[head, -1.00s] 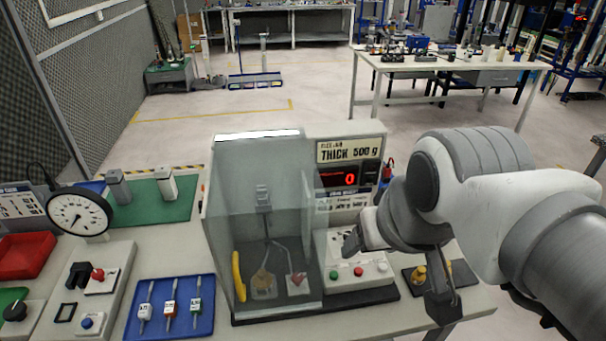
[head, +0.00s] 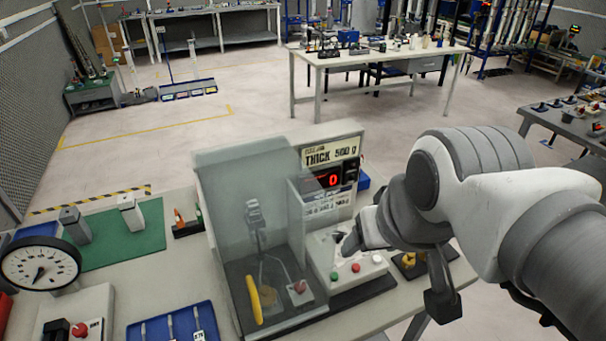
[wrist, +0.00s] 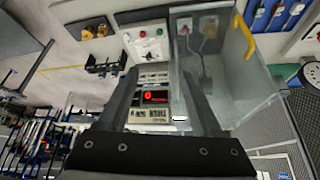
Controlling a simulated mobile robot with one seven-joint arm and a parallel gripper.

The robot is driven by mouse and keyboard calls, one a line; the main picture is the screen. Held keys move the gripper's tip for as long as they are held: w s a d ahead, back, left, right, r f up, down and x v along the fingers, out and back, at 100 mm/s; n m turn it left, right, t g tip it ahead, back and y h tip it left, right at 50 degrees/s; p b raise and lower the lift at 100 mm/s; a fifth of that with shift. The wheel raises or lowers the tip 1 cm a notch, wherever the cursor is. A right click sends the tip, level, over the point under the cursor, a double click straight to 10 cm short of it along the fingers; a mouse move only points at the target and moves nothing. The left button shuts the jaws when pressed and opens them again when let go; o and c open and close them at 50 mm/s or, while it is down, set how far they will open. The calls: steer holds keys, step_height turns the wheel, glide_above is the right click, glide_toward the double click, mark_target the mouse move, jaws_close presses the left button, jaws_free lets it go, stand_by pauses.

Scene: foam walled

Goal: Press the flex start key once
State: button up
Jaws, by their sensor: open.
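The test machine (head: 330,150) has a sign reading "THICK 500 g" and a red display (head: 327,180) showing 0. Its sloped front panel carries a green button (head: 333,276), a red button (head: 355,268) and a white button (head: 377,259). The same green (wrist: 159,32), red (wrist: 143,34) and white (wrist: 126,37) buttons show in the wrist view, beyond the fingertips. Labels by the buttons are too small to read, so I cannot tell which is flex start. My gripper (wrist: 158,72) is open and empty, its fingers over the machine; in the head view a dark fingertip hangs above the panel.
A clear walled enclosure (head: 235,210) with a yellow handle (head: 253,299) stands left of the panel. A dark tray with yellow parts (head: 411,264) lies right of it. A blue tray of tools (head: 175,328), a dial gauge (head: 38,267) and a green mat (head: 150,229) are farther left.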

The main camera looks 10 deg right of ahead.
steer(key=shift+d, duration=0.1)
jaws_close()
stand_by(1.6)
